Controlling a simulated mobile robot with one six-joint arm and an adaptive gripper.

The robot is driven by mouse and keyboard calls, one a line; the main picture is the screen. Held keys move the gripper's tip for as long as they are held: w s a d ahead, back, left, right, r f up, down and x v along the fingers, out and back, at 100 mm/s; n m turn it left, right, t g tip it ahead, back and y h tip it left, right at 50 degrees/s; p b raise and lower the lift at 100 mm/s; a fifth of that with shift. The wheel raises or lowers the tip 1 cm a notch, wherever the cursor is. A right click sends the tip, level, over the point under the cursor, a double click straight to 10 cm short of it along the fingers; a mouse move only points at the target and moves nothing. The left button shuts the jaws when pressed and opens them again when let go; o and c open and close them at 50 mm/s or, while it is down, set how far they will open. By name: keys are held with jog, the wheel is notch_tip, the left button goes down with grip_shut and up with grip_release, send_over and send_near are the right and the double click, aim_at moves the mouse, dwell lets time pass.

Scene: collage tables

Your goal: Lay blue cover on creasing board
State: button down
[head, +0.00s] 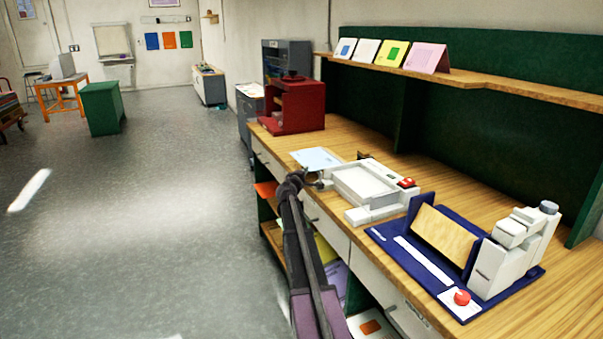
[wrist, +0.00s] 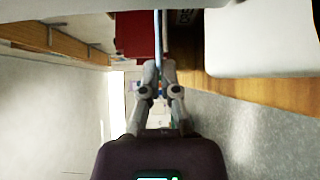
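A pale blue sheet, the blue cover (head: 316,158), is held about level near the table's left edge. My gripper (head: 304,180) is at its near edge. In the wrist view the cover is a thin blue line (wrist: 158,35), seen edge-on, running out from between the fingertips of my gripper (wrist: 158,76), which are closed on it. A white machine (head: 352,184) with a shallow tray and a red button stands just right of the cover. Nearer is a dark blue base (head: 425,262) with a tilted wooden panel. I cannot tell which one is the creasing board.
A red cabinet (head: 297,105) stands farther back on the wooden table (head: 345,138). A white and grey device (head: 508,255) sits on the blue base's right side. A shelf (head: 490,80) with several standing cards runs above. Open floor (head: 150,220) lies left.

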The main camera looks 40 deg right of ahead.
jog(key=shift+s+f, duration=0.2)
jog(key=shift+s, duration=0.05)
jog(key=c, duration=0.7)
grip_release()
jog(key=shift+m, duration=0.3)
jog(key=shift+s, duration=0.1)
jog(key=shift+s+f, duration=0.1)
jog(key=shift+f, duration=0.15)
jog(key=v, duration=1.1)
jog(key=shift+a+r, duration=0.3)
jog(key=shift+a, duration=0.15)
jog(key=shift+w, duration=0.2)
